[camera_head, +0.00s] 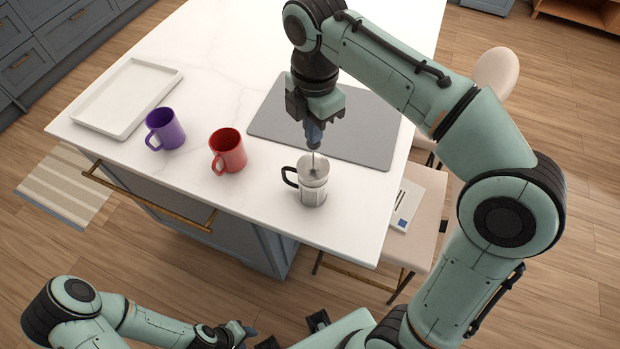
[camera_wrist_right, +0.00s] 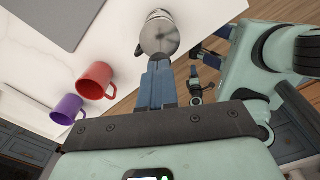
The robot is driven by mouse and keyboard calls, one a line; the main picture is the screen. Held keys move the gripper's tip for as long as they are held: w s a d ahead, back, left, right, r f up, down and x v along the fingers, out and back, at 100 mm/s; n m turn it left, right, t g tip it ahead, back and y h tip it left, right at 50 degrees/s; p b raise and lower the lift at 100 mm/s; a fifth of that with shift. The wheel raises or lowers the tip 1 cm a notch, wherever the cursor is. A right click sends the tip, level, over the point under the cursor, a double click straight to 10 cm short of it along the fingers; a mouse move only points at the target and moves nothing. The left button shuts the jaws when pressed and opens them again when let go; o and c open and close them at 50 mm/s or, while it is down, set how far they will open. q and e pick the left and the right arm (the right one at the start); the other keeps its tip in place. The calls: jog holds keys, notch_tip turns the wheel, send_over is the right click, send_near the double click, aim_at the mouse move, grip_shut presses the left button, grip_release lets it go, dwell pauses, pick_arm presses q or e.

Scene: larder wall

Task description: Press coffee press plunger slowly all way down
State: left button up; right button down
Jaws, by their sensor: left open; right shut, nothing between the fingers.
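The coffee press (camera_head: 312,190) stands upright near the front right corner of the white counter, its black handle toward the left. Its thin plunger rod stands up out of the metal lid. My right gripper (camera_head: 314,138) points down directly above the press, shut with nothing between its fingers. The fingertips are at the rod's top; the knob is hard to make out and I cannot tell whether they touch it. In the right wrist view the press (camera_wrist_right: 159,36) shows just beyond the fingertips. My left gripper (camera_head: 246,335) is open, low in front of the counter, away from the press.
A red mug (camera_head: 230,153) and a purple mug (camera_head: 168,130) stand left of the press. A white tray (camera_head: 118,92) lies farther left. A grey mat (camera_head: 268,112) lies behind the press. The counter's front edge is close to the press. A chair (camera_head: 418,232) stands at the right.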

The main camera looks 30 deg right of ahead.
aim_at(314, 148)
pick_arm(q)
jog(key=shift+s+f+b, duration=0.55)
jog(key=shift+f+b, duration=0.2)
jog(key=shift+f, duration=0.15)
jog(key=shift+s+f+b, duration=0.5)
jog(key=shift+f+b, duration=0.2)
jog(key=shift+f, duration=0.2)
pick_arm(e)
jog(key=shift+f, duration=2.85)
jog(key=shift+r+p, duration=1.8)
jog(key=shift+r, duration=0.5)
jog(key=shift+r+p, duration=0.9)
jog(key=shift+r, duration=0.4)
pick_arm(q)
jog(key=w+r, duration=0.4)
jog(key=r, duration=0.2)
jog(key=shift+w+r, duration=0.3)
jog(key=shift+r, duration=0.05)
jog(key=shift+s, duration=0.1)
pick_arm(e)
jog(key=shift+s, duration=0.1)
pick_arm(q)
jog(key=shift+s, duration=0.1)
pick_arm(e)
jog(key=shift+f, duration=0.1)
